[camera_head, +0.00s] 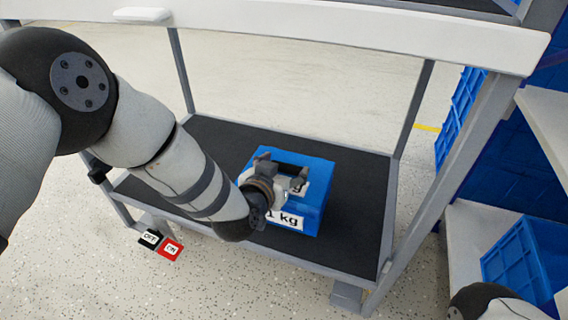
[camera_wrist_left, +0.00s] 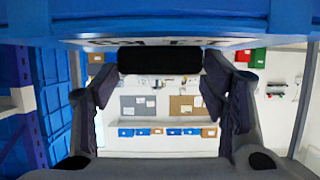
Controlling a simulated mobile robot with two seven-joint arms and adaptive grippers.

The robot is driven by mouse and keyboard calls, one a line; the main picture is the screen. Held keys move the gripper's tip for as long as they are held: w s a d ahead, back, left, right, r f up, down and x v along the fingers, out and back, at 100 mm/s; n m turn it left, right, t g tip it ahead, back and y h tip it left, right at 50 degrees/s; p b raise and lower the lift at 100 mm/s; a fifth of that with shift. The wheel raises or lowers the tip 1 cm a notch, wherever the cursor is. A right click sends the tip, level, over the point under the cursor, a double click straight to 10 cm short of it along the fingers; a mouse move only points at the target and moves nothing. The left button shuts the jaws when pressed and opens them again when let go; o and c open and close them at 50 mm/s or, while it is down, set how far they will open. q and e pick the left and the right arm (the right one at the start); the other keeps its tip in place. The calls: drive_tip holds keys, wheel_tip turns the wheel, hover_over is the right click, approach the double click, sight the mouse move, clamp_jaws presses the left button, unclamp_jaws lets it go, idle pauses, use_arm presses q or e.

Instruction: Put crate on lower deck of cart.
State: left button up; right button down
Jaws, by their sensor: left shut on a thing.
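The blue crate (camera_head: 312,208) has a white label ending in "1 kg" and is over the dark lower deck (camera_head: 345,250) of the cart, well inside its edges. Whether its bottom touches the deck cannot be told. My left gripper (camera_head: 283,176) is at the crate's top and shut on it, covering part of the crate. In the left wrist view, the fingers (camera_wrist_left: 160,80) stand on both sides of a black bar-like part, with the crate's blue side (camera_wrist_left: 170,27) across the top. My right gripper is not in view.
The cart's white upper edge (camera_head: 350,27) and grey posts (camera_head: 445,175) frame the lower deck. Shelves with blue crates (camera_head: 520,255) stand at the right. Bare deck surrounds the crate.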

use_arm(q)
drive_tip(key=shift+w+f, duration=0.15)
drive_tip(key=shift+f, duration=0.05)
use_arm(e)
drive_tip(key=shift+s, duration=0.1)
use_arm(q)
drive_tip(key=shift+f, duration=0.15)
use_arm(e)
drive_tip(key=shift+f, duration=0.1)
use_arm(q)
drive_tip(key=o, duration=1.9)
drive_tip(key=shift+o, duration=0.2)
drive_tip(key=shift+f, duration=0.1)
drive_tip(key=shift+s+r, duration=0.3)
drive_tip(key=p+v, duration=0.5)
drive_tip(key=v, duration=0.6)
drive_tip(key=shift+s, duration=0.35)
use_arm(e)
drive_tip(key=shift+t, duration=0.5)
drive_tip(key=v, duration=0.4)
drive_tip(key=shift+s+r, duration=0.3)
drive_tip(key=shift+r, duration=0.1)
use_arm(q)
drive_tip(key=shift+a, duration=0.1)
